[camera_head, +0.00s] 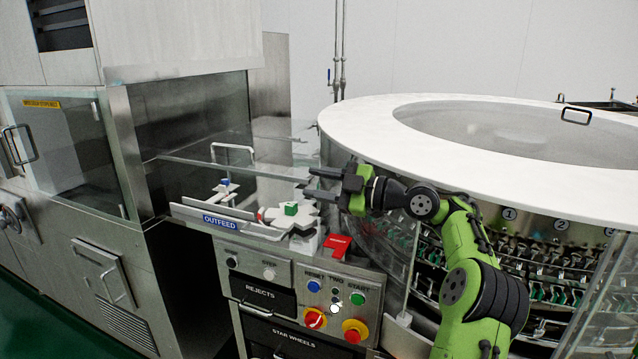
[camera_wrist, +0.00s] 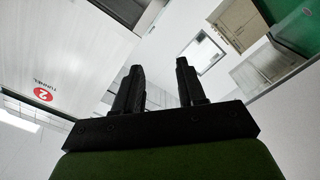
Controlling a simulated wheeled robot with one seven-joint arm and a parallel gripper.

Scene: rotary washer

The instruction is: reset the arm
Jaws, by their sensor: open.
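My green and black arm rises at the right of the head view, with my gripper (camera_head: 318,183) reaching left above the outfeed end of the washer. In the wrist view my gripper (camera_wrist: 160,85) shows two black fingers standing apart with nothing between them. The gripper is open and empty. Below the gripper in the head view are a small green block (camera_head: 291,208) and a red flap (camera_head: 338,243); the gripper appears apart from both.
The round washer (camera_head: 360,112) with a white rim fills the right side. A control panel (camera_head: 305,290) with buttons and knobs sits below the outfeed sign (camera_head: 220,222). A steel cabinet (camera_head: 75,190) stands at the left.

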